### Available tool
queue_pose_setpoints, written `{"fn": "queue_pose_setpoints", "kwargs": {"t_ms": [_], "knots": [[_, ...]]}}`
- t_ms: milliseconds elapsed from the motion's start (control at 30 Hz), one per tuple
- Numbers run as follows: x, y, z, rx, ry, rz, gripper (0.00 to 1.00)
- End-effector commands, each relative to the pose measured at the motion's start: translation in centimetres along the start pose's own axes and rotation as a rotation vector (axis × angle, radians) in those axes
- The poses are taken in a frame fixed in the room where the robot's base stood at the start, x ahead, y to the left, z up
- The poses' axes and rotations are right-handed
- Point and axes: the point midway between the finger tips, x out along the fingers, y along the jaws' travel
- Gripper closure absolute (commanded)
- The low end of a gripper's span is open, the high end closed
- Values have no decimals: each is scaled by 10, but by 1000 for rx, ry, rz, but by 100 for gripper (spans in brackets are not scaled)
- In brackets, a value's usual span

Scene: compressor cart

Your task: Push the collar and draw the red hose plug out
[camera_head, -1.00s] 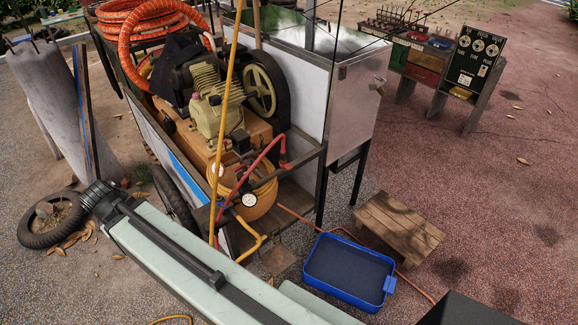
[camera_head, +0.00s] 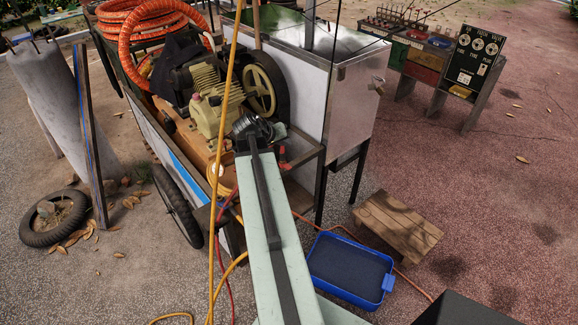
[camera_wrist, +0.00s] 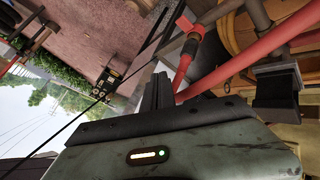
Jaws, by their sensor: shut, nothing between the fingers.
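My gripper (camera_wrist: 158,92) is shut and empty, its dark fingers side by side at the middle of the wrist view. The red plug end (camera_wrist: 184,22) of the red hose (camera_wrist: 245,60) shows just beyond and to the right of the fingertips, at a dark fitting. I cannot tell the collar apart clearly. The fingers appear apart from the plug, and the hose passes right of them. In the head view a red piece of the plug (camera_head: 284,160) shows right of my arm's end. My wrist and arm hide the hose's middle and the gauge area.
The compressor (camera_head: 210,105) stands on the cart behind my arm. A yellow hose (camera_head: 221,180) hangs in front. A blue tray (camera_head: 388,283) and a wooden stool (camera_head: 400,225) stand on the ground to the right. The cart's metal side box (camera_head: 350,105) rises right of the compressor.

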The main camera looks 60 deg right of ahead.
Motion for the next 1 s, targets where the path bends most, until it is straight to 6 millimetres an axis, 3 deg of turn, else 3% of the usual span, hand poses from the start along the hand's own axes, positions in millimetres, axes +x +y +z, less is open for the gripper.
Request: {"fn": "queue_pose_setpoints", "kwargs": {"t_ms": [533,1000], "knots": [[9,-1,6,5,-4,3,100],[55,-34,40,5,-5,3,100]]}}
